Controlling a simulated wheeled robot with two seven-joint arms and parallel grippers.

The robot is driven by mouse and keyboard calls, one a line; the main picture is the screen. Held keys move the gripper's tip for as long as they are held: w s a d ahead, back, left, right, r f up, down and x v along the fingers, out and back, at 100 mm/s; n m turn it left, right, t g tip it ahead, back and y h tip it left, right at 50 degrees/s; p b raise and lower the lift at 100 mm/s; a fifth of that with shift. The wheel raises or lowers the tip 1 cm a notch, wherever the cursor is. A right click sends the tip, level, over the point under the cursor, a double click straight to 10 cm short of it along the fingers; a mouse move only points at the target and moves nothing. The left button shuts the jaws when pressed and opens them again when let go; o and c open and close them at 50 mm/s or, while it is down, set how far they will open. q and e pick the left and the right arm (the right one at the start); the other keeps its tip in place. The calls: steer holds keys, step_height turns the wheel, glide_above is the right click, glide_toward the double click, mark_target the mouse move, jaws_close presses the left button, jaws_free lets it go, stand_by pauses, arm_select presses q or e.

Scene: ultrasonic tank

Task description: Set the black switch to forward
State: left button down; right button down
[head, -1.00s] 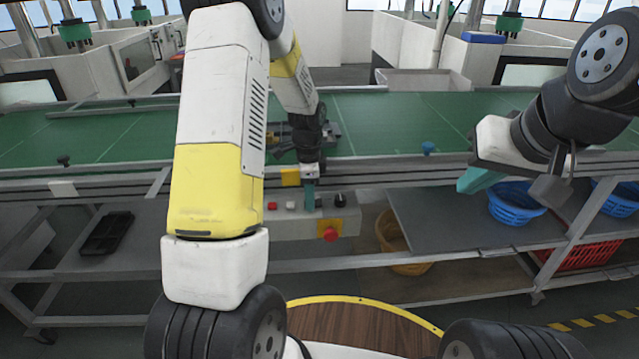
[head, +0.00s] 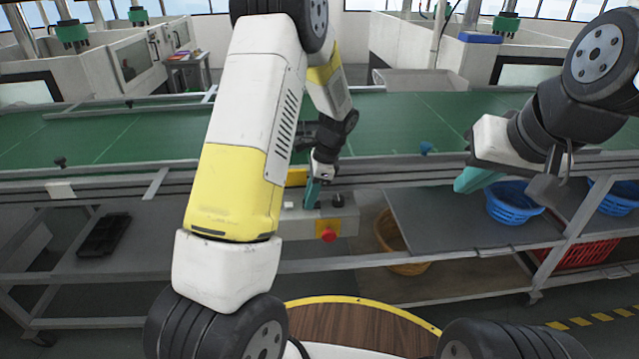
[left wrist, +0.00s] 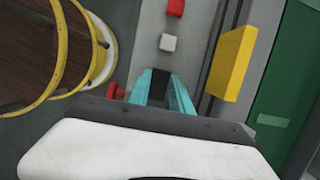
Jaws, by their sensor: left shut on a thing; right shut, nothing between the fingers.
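The black switch (left wrist: 159,84) sits on the grey control box (head: 350,223) on the front of the conveyor. In the left wrist view its dark body shows between the two teal fingers of my left gripper (left wrist: 162,90), which is shut on it. I cannot tell which position the switch is in. My right gripper (head: 468,182) is shut and empty, held off to the right of the box.
A white button (left wrist: 168,43) and a red button (left wrist: 175,8) are in line with the switch. A black knob (head: 338,201) and a red emergency stop (head: 328,236) are right of my left gripper. The green conveyor belt (head: 420,115) runs behind. Blue baskets (head: 515,204) stand on the right shelf.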

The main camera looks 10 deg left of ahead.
mark_target(319, 203)
arm_select(q)
steer(key=c, duration=1.2)
jaws_free()
steer(key=shift+o, duration=0.2)
steer(key=v, duration=0.7)
steer(key=shift+d+r, duration=0.1)
steer(key=shift+r, duration=0.3)
